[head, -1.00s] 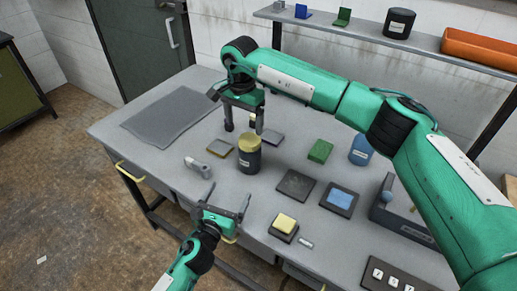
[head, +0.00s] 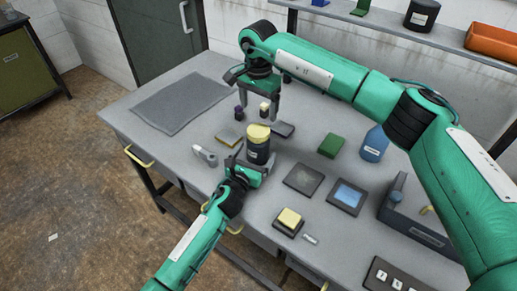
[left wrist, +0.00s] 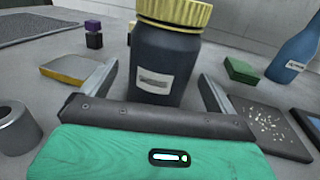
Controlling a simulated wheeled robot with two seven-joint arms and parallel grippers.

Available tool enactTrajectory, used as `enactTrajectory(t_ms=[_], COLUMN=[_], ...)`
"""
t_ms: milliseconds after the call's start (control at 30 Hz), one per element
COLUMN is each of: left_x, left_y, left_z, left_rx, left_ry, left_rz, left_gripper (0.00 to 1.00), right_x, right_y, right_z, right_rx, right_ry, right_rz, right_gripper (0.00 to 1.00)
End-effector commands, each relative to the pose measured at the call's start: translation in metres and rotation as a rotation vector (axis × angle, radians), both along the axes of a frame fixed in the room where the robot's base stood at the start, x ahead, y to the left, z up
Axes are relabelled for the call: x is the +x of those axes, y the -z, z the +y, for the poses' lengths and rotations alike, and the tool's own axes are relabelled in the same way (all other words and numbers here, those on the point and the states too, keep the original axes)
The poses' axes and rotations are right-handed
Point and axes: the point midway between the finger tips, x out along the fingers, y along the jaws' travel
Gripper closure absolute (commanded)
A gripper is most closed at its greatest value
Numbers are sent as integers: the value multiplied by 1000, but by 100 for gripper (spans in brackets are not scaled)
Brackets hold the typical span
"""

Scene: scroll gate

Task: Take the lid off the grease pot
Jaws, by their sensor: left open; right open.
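The grease pot (head: 258,152) is a dark jar with a pale label, upright on the workbench. Its yellow ribbed lid (head: 259,132) sits on top. In the left wrist view the pot (left wrist: 163,65) stands just ahead, with the lid (left wrist: 175,12) cut by the top edge. My left gripper (head: 249,163) is open and low at the near side of the pot, its fingers on either side of the pot's body; I cannot tell whether they touch it. My right gripper (head: 258,112) is open and empty, above the bench and behind the pot.
Near the pot are a yellow-edged block (head: 229,137), a grey cylindrical fitting (head: 205,155) and a small purple-topped block (head: 239,112). A green block (head: 331,145), a blue bottle (head: 375,144) and a dark tile (head: 304,179) lie to the right. A grey mat (head: 180,102) covers the back left.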

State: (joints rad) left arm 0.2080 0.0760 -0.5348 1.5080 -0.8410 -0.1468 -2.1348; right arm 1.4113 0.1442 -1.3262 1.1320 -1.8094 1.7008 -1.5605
Motion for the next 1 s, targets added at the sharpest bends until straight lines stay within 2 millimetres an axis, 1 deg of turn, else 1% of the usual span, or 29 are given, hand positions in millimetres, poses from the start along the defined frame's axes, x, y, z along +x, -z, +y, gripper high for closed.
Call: enactTrajectory(t_ms=[33, 100, 200, 333, 567, 667, 800, 967, 1000], left_x=[7, 14, 20, 24, 24, 24, 24, 24, 24], left_y=[0, -1, 0, 0, 0, 0, 0, 0, 0], left_z=[-3, -6, -9, -10, -10, -10, -10, -10, -10], left_rx=[-1, -1, -1, 0, 0, 0, 0, 0, 0], left_ry=[0, 0, 0, 0, 0, 0, 0, 0, 0], left_rz=[-1, -1, 0, 0, 0, 0, 0, 0, 0], left_gripper=[7, 7, 7, 7, 7, 25, 52, 84, 92], right_x=[0, 0, 0, 0, 0, 0, 0, 0, 0], right_y=[0, 0, 0, 0, 0, 0, 0, 0, 0], right_z=[0, 0, 0, 0, 0, 0, 0, 0, 0], right_rx=[0, 0, 0, 0, 0, 0, 0, 0, 0], right_ry=[0, 0, 0, 0, 0, 0, 0, 1, 5], right_rz=[0, 0, 0, 0, 0, 0, 0, 0, 0], right_gripper=[18, 18, 18, 18, 18, 18, 18, 18, 18])
